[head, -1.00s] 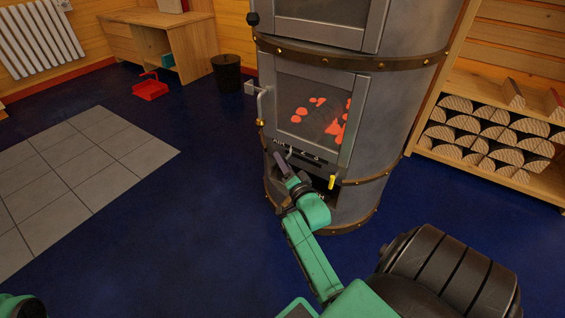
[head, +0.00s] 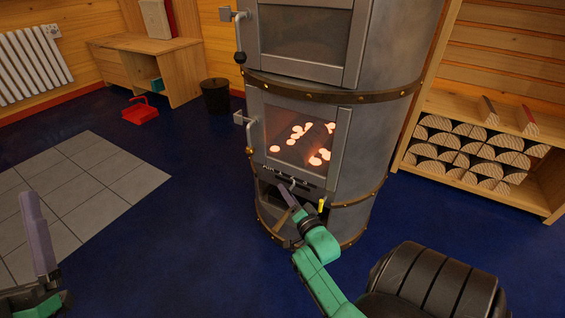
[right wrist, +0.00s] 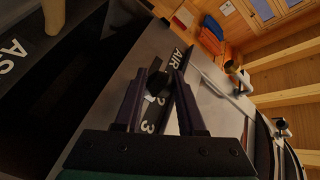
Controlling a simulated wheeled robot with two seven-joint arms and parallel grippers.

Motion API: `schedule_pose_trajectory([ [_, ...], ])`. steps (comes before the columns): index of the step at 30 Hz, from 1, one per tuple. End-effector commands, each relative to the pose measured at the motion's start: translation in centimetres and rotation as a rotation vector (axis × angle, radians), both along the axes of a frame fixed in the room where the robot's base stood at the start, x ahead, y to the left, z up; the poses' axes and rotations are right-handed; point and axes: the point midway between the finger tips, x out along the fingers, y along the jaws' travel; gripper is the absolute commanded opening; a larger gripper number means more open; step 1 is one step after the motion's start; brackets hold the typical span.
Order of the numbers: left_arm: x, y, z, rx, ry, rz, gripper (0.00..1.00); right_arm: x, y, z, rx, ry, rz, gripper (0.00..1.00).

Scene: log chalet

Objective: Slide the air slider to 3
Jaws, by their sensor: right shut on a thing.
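The grey cylindrical stove (head: 365,130) stands ahead, with the air slider's strip (head: 303,184) below its glowing fire door. In the right wrist view, the strip reads AIR, 2 and 3 (right wrist: 147,127). The slider's dark knob (right wrist: 157,84) sits between AIR and the 2, on the AIR side of the 2. My right gripper (head: 282,188) is shut on this knob, with a finger on each side in the right wrist view (right wrist: 160,74). The fingers hide part of the strip. My left gripper (head: 38,240) is at the lower left, away from the stove; its opening is unclear.
The fire door's handle (head: 246,128) stands out at the stove's left. A yellow-tipped handle (head: 321,205) is just right of my right gripper. A log rack (head: 480,150) stands right. A black bin (head: 215,96), red dustpan (head: 140,112) and desk (head: 150,60) are behind left.

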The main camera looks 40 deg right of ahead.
Motion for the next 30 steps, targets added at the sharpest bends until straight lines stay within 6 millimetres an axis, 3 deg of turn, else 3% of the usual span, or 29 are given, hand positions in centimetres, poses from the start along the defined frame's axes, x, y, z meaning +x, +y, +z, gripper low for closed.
schedule_pose_trajectory([
  [10, 1.8, -1.5, -10.1, 0.059, 0.321, -0.037, 0.98, -1.9, -0.5, -0.2, 0.004, 0.008, 0.001, 0.00],
  [21, 0.4, -2.6, -20.4, 0.111, 0.622, -0.078, 0.98, -3.7, -1.0, -0.2, 0.003, 0.010, 0.000, 0.00],
  [25, -0.2, -2.7, -22.1, 0.118, 0.670, -0.085, 0.98, -4.0, -1.1, -0.3, 0.004, 0.009, 0.000, 0.00],
  [30, -0.3, -2.8, -22.5, 0.120, 0.683, -0.088, 0.98, -4.2, -1.2, -0.3, 0.004, 0.010, -0.001, 0.00],
])
